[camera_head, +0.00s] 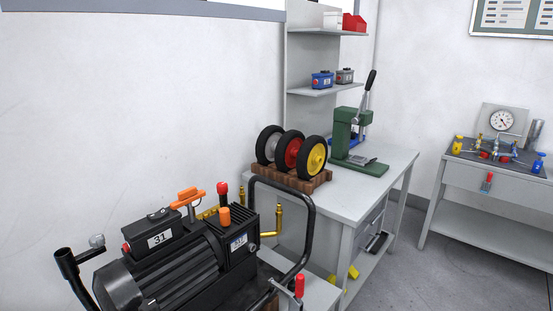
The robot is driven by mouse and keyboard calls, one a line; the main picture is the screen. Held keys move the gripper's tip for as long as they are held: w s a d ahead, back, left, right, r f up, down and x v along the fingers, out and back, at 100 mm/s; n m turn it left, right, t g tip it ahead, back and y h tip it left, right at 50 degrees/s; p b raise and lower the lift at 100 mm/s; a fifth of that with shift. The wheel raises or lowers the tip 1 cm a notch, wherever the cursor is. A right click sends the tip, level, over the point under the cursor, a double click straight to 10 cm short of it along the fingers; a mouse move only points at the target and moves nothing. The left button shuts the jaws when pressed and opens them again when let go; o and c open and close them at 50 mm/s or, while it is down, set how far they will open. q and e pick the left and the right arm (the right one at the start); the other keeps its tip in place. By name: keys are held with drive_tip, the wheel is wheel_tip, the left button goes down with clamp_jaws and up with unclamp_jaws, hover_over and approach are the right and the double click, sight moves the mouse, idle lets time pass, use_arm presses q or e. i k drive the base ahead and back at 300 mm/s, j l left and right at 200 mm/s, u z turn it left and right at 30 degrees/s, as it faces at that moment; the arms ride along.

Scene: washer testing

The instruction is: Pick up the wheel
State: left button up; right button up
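Three black-tyred wheels stand upright in a row on a brown wooden stand on the workbench, in the middle of the head view. The rear left wheel has a grey hub (271,146), the middle wheel has a red hub (292,152), and the front right wheel has a yellow hub (316,158). The wooden stand (300,181) is under all three. The wheels partly overlap, so the grey and red ones are partly hidden. I see neither of my grippers, and nothing touches the wheels from above.
A black motor unit (170,272) with tubular handles fills the near left. The grey workbench (358,200) also carries a green lever press (347,140) right of the wheels. Shelves (318,92) rise behind. A gauge table (480,177) stands right, beyond open floor.

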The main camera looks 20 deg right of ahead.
sight(312, 156)
drive_tip(key=i+l+u, duration=0.1)
drive_tip(key=l+u, duration=0.8)
drive_tip(key=l, duration=0.15)
